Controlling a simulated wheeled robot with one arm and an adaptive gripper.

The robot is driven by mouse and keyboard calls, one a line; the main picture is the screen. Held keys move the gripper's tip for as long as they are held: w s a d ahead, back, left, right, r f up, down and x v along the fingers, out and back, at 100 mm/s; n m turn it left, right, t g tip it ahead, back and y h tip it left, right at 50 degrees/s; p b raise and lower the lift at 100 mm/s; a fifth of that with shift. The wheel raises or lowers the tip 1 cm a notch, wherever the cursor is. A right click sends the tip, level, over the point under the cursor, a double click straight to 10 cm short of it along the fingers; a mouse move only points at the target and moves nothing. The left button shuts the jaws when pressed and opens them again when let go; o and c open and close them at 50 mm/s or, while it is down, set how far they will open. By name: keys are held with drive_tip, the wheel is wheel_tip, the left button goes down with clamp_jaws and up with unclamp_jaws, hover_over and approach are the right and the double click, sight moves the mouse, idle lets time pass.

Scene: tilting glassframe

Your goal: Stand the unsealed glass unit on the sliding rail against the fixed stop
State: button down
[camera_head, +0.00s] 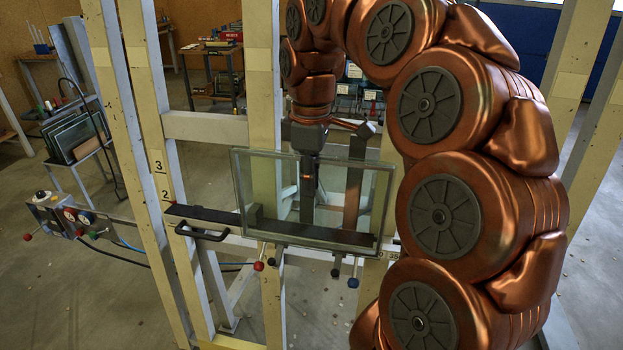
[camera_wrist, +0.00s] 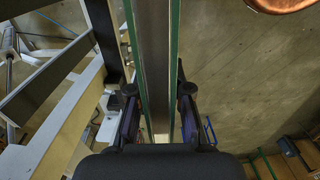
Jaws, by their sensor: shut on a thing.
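The glass unit (camera_head: 222,180) is a clear, upright double pane in front of the tilting frame in the head view. My gripper (camera_head: 308,185) is shut on it and shows partly through the glass. In the wrist view the unit (camera_wrist: 155,50) is seen edge-on, two green-edged panes with a grey band between, between the fingers of my gripper (camera_wrist: 158,95). The dark sliding rail (camera_head: 205,215) crosses the frame. The unit's lower edge appears at about rail height; I cannot tell whether it rests there. I cannot clearly pick out the fixed stop.
Cream frame posts (camera_head: 150,130) stand left and right, with numbers on one. A black handle (camera_head: 202,233) sits below the rail's left part. Red and blue knobs hang under the rail. A control box (camera_head: 65,215) is at left, a glass rack (camera_head: 75,138) behind it.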

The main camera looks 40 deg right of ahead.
idle(0.3)
drive_tip(key=shift+w+d+f+p, duration=1.4)
drive_tip(key=shift+w+d+p, duration=1)
drive_tip(key=shift+w+d, duration=2.9)
wheel_tip(320, 180, down, 6)
drive_tip(key=b, duration=0.2)
drive_tip(key=shift+w+f+b, duration=0.15)
drive_tip(key=shift+w+b, duration=0.15)
drive_tip(key=shift+w, duration=0.1)
drive_tip(key=shift+a+f, duration=0.1)
drive_tip(key=shift+f, duration=0.3)
drive_tip(key=c, duration=1)
unclamp_jaws()
wheel_tip(320, 180, up, 10)
drive_tip(key=p, duration=0.5)
drive_tip(key=shift+w+d, duration=0.4)
drive_tip(key=shift+d, duration=0.05)
